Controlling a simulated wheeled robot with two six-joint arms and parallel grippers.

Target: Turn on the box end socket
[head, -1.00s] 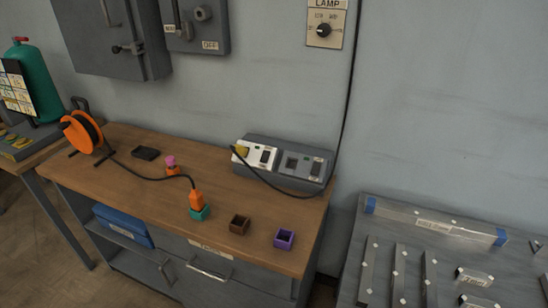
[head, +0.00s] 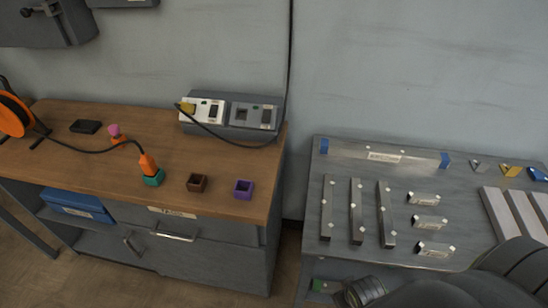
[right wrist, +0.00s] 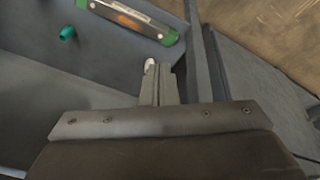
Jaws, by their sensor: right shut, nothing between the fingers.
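A grey socket box (head: 230,115) stands at the back right of the wooden bench, against the wall, in the head view. Its left half is a white panel (head: 203,110) with a yellow plug (head: 187,107) and a dark switch; its right half is a grey panel (head: 253,114). Switch positions are too small to tell. A black cable runs across its front. My right gripper (right wrist: 158,82) is shut and empty in the right wrist view, over a grey shelf, away from the box. My right arm shows at the lower right of the head view. My left gripper is out of view.
The wooden bench (head: 100,165) holds an orange plug (head: 148,163), a brown cup (head: 198,182) and a purple cup (head: 244,188). A grey table (head: 340,160) with metal bars stands right. A green-ended level (right wrist: 135,18) lies near my right gripper.

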